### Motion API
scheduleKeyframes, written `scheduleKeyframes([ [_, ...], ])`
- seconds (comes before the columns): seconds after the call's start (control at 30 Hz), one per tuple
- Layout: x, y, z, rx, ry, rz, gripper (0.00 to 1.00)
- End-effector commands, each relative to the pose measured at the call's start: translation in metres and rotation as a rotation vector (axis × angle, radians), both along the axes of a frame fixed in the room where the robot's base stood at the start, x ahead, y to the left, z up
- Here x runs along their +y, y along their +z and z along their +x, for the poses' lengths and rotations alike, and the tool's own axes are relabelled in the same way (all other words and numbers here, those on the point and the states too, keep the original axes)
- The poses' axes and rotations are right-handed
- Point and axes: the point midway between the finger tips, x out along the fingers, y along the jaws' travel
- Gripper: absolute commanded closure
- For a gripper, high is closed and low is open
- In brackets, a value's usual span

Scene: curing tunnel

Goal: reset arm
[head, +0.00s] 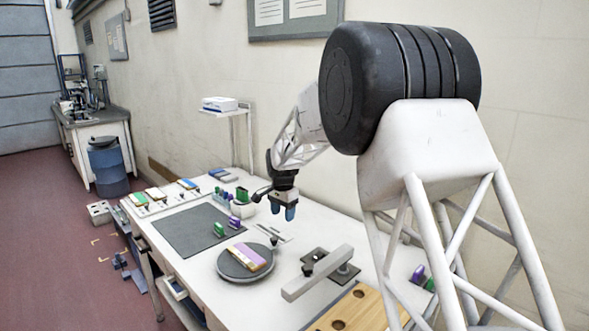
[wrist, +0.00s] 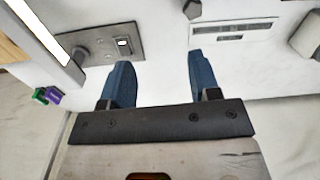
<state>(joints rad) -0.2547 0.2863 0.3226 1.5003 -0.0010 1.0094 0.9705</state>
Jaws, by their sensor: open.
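My gripper (head: 284,212) hangs over the white table (head: 196,284) in the head view, near its back edge, with its blue fingers pointing down. In the wrist view my gripper (wrist: 160,80) shows two blue fingers set apart, with only the bare white tabletop visible between them. It is open and holds nothing. It is above the table surface and touches nothing that I can see. My arm reaches in from the right of the head view.
A round dark turntable (head: 232,270) bears a striped block (head: 246,257). A grey bar (head: 318,272) stands to its right. A dark mat (head: 188,230), a wooden board (head: 352,312) and small green and purple pieces (head: 234,222) are on the table. The wall is behind.

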Motion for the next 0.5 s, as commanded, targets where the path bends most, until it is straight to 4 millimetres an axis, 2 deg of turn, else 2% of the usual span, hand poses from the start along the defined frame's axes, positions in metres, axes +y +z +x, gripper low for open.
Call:
scheduleKeyframes([
  [0.03, -0.009, 0.012, -0.010, -0.006, 0.012, 0.001, 0.44],
  [0.2, -0.035, 0.042, -0.046, -0.021, 0.064, 0.001, 0.44],
  [0.5, -0.078, 0.086, -0.114, -0.050, 0.156, -0.001, 0.44],
])
